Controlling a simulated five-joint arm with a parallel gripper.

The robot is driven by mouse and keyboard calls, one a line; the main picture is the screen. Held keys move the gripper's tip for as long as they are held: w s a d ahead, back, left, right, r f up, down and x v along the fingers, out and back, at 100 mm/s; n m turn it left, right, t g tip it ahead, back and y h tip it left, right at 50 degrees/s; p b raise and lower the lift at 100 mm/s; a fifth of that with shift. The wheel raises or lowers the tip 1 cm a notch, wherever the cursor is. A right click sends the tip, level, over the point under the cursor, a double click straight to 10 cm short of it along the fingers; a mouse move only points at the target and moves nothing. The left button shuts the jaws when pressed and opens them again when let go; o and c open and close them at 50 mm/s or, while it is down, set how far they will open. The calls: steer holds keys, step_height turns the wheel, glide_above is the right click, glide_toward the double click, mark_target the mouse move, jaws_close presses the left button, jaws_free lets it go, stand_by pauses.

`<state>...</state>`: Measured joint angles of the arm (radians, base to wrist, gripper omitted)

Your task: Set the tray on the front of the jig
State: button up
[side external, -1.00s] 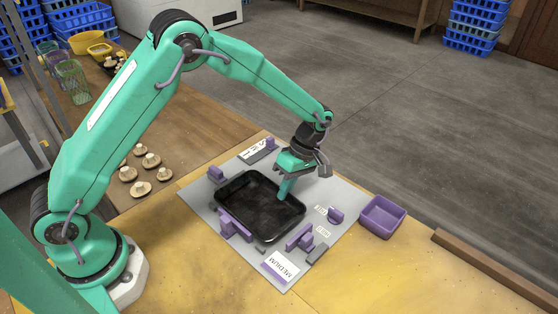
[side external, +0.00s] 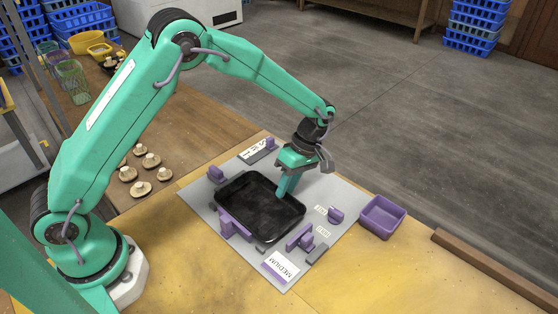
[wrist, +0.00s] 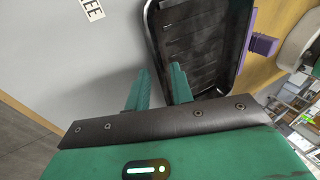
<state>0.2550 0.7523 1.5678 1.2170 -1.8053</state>
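The black rectangular tray (side external: 258,236) lies on the grey jig board (side external: 333,190), among its purple stops. In the side view its near-left edge is close to a purple block (side external: 232,226); whether they touch I cannot tell. My gripper (side external: 281,195) points down at the tray's right-hand long wall. In the wrist view my gripper (wrist: 160,88) has its two green fingers apart, one outside the tray wall and one inside, with a gap between them. The tray (wrist: 154,45) looks empty. The lowest part of the wall between the fingers is partly hidden.
A purple bin (side external: 383,230) stands right of the board. Another purple stop (side external: 300,237) and a MEDIUM label (side external: 281,266) are at the board's near end. Several mushrooms (side external: 141,188) lie on the table at left.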

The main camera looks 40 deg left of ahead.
steer(key=v, duration=1.1)
stand_by(0.4)
steer(key=s+a+r+m+t+h, duration=0.1)
steer(key=s+a+r+m+t, duration=0.55)
steer(key=s+r, duration=0.5)
steer(key=s+a+m+t, duration=0.1)
steer(key=s+a+m, duration=0.2)
steer(key=s+m, duration=0.2)
steer(key=s+a+m+t, duration=0.2)
steer(key=s+m, duration=0.4)
steer(key=s, duration=0.2)
steer(key=shift+a+r, duration=0.4)
steer(key=shift+r, duration=0.1)
steer(key=shift+s+t, duration=0.1)
steer(key=shift+t, duration=0.15)
